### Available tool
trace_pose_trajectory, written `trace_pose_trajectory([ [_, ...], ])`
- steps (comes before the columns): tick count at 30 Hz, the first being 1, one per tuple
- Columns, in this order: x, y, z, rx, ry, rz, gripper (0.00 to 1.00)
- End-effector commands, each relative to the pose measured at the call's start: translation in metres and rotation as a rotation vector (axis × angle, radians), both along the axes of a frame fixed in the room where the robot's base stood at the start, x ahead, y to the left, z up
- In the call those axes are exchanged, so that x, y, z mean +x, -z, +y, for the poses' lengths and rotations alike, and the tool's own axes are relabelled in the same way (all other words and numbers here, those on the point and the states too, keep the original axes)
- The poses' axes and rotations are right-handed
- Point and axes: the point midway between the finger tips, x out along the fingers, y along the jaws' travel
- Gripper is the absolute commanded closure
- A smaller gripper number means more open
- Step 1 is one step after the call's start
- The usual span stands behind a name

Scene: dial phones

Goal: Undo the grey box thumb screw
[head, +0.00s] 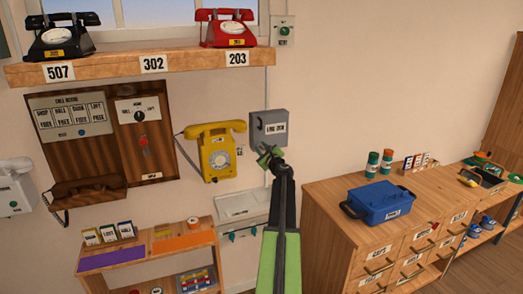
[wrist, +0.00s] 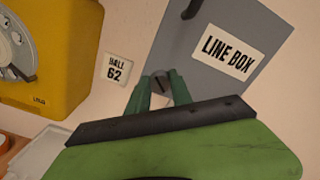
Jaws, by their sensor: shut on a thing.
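The grey box (head: 270,128) labelled LINE BOX is fixed to the wall right of the yellow phone. It fills the upper right of the wrist view (wrist: 205,35). Its thumb screw (wrist: 160,84) shows as a small round grey head with a dark slot, at the box's lower left edge. My gripper (wrist: 160,90) is shut on the thumb screw, with one green finger on each side of it. In the head view my gripper (head: 269,157) is at the bottom of the box and hides the screw.
The yellow wall phone (head: 210,150) hangs close on the left, with a HALL 62 label (wrist: 116,69) between it and the box. A pale unit (head: 240,207) is below. A wooden cabinet (head: 325,215) with a blue toolbox (head: 383,201) stands at right.

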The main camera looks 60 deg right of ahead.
Motion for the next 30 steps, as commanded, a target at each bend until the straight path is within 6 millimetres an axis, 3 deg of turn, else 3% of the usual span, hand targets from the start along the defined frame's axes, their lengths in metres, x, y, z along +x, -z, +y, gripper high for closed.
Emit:
trace_pose_trajectory([
  [30,0.0019,0.0010,0.0014,-0.775,-0.003,0.568,1.00],
])
